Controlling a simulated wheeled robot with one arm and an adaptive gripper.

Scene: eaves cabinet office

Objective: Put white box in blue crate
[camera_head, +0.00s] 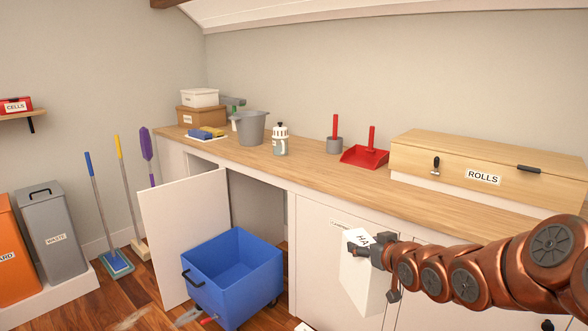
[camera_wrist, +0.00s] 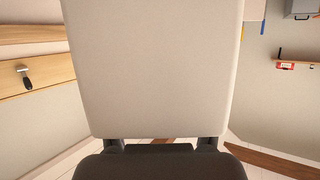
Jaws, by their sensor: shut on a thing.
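A white box (camera_head: 362,284) with a partly hidden label on top hangs in my gripper (camera_head: 368,248), in front of the white cabinet doors and below the worktop edge. My gripper is shut on it at its top. In the wrist view the white box (camera_wrist: 155,65) fills the middle, with the dark gripper (camera_wrist: 160,148) below it. The blue crate (camera_head: 232,292) stands on the floor to the left of the held box, apart from it. Its top is open, and the part of its inside that shows looks empty.
An open cabinet door (camera_head: 178,242) stands just behind and left of the crate. The worktop (camera_head: 300,172) carries a grey bucket (camera_head: 251,127), a bottle (camera_head: 280,139), a red dustpan (camera_head: 365,156) and a ROLLS chest (camera_head: 485,165). A smaller white box (camera_head: 200,97) sits at the back.

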